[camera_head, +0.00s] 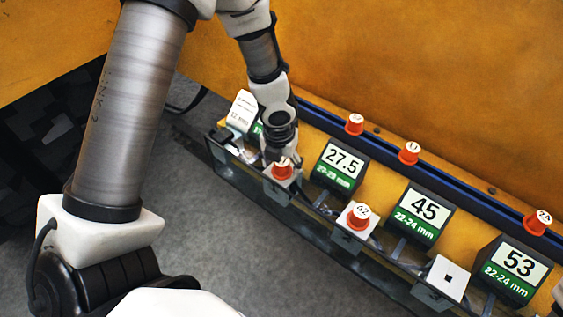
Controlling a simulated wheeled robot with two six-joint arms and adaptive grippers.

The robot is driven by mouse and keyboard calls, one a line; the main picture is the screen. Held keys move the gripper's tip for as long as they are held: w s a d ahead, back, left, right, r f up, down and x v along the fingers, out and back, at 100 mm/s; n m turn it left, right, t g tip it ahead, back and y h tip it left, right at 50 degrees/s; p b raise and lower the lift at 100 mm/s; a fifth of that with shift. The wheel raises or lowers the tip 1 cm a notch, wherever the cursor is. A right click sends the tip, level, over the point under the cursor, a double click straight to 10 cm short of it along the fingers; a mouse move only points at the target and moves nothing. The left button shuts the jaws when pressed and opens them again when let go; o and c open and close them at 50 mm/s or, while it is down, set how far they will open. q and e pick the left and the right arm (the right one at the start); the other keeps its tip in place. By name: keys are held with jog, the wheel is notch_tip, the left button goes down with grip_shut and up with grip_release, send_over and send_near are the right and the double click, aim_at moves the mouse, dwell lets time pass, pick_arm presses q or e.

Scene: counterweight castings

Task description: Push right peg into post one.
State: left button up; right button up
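Orange pegs with white numbered tops show along the fixture. One peg (282,170) stands in a white post block (280,188) at the left of the front row. My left gripper (280,158) is directly over this peg, at or very near its top. Whether its fingers are closed around the peg is too small to tell. A second peg (358,216) stands upright in the post block (345,236) to its right. A further white post block (446,278) has an empty square hole. My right gripper is not in view.
Three more orange pegs (355,124) (409,152) (537,222) stand along the blue rail (465,195) behind. Angled signs reading 27.5 (340,167), 45 (418,214) and 53 (510,270) rise between the rows. An orange wall (450,80) closes the back. Grey floor lies in front.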

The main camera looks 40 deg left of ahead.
pick_arm(q)
jog(key=shift+r, duration=0.1)
notch_tip(320, 180, up, 12)
jog(key=s, duration=0.1)
jog(key=shift+s+d, duration=0.2)
jog(key=shift+s, duration=0.05)
